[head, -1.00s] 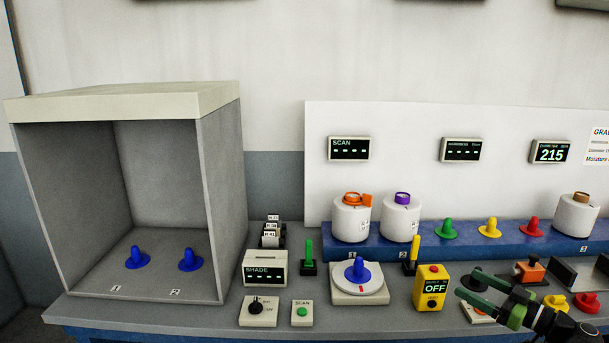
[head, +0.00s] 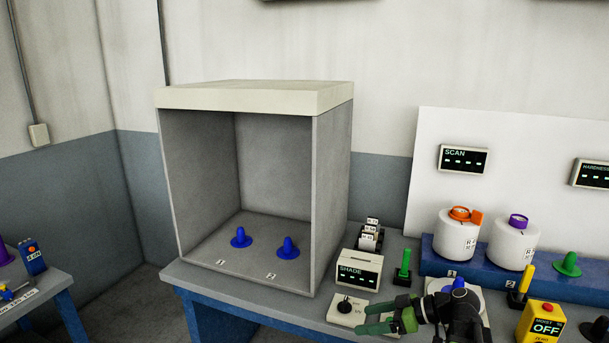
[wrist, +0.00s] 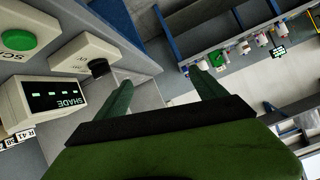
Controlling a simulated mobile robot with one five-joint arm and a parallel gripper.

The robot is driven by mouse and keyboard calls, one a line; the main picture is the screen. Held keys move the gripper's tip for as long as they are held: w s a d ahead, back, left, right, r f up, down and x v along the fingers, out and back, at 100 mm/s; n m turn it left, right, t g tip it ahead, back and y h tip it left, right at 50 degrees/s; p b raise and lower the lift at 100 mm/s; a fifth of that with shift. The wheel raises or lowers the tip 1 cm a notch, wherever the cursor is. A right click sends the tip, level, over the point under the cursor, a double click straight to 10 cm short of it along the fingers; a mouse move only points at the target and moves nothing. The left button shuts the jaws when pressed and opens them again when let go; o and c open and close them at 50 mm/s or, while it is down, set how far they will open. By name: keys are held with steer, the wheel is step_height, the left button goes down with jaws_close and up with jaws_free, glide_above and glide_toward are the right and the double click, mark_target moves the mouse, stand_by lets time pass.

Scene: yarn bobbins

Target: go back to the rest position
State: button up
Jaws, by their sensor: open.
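My gripper (head: 362,316) is in the lower part of the head view, over the front edge of the bench near the shade box. Its two green fingers are spread and nothing is between them. In the wrist view my gripper (wrist: 160,88) also shows open and empty, with the floor and other benches beyond the fingertips. The shade box (head: 359,271) stands just behind my gripper. The knob box (head: 346,310) is beside the fingers, and it shows in the wrist view (wrist: 88,50) too. My arm partly hides the scan button box and the blue-peg scale.
A grey booth (head: 332,190) with two blue pegs stands on the bench's left end. Two white bobbins (head: 456,236) sit on the blue shelf (head: 430,262) at right. A yellow box reading OFF (head: 541,323) is right of my arm. Another table (head: 45,305) stands at far left.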

steer(key=s+a+f+m+g+h, duration=0.1)
steer(key=s+a+f+g+h, duration=0.15)
steer(key=a+f, duration=0.3)
steer(key=s+a+f+m+g+h, duration=0.1)
steer(key=s+a+f+g+h, duration=0.2)
steer(key=a, duration=0.4)
steer(key=d+f+m+t+h, duration=0.1)
steer(key=d+f+m+h, duration=0.3)
steer(key=d+m, duration=0.5)
steer(key=shift+d+h, duration=0.45)
steer(key=shift+h, duration=0.6)
steer(key=shift+f, duration=0.1)
